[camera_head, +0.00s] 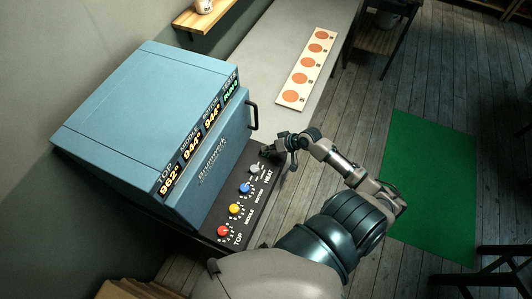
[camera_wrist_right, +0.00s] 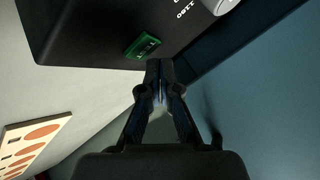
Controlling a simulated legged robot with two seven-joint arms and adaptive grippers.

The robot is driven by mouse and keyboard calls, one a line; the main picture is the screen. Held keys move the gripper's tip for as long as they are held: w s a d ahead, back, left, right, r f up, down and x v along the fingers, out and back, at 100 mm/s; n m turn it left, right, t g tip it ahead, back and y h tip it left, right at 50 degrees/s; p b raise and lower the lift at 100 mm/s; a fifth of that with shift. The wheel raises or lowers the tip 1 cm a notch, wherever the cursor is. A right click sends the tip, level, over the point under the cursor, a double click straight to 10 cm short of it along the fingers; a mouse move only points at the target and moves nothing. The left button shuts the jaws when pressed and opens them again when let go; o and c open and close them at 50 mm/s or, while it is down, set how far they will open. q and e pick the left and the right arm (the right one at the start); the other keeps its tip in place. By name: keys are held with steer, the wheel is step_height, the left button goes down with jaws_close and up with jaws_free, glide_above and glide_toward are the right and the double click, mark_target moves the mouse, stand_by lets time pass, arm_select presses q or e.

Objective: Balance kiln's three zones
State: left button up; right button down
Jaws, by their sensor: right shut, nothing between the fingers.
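The blue kiln (camera_head: 135,110) stands at the left in the head view. Its display (camera_head: 202,128) reads TOP 962°, MIDDLE 944° and a third 944°; a green readout at the far end is hard to read. The black panel below carries a red knob (camera_head: 223,231), a yellow knob (camera_head: 234,209), a blue knob (camera_head: 244,188) and a grey knob (camera_head: 255,168) near HEAT. My right gripper (camera_head: 270,151) is shut and empty over the panel's far end. In the wrist view its fingertips (camera_wrist_right: 158,68) are close to a green switch (camera_wrist_right: 143,46); contact cannot be told. My left gripper is out of view.
A board with several orange discs (camera_head: 305,70) lies on the grey bench (camera_head: 262,62) beyond the kiln. The kiln's black handle (camera_head: 254,115) sticks out near my right gripper. A green mat (camera_head: 430,185) lies on the floor at the right.

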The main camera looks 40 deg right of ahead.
mark_target(267, 153)
steer(key=shift+f, duration=0.25)
steer(key=shift+f, duration=0.5)
stand_by(0.9)
steer(key=shift+r, duration=0.1)
steer(key=shift+r+p, duration=0.75)
steer(key=shift+p, duration=0.35)
step_height(267, 153, up, 2)
steer(key=p, duration=0.2)
steer(key=shift+r+p, duration=0.2)
steer(key=shift+p, duration=0.1)
steer(key=shift+r+p, duration=0.3)
steer(key=shift+r, duration=1)
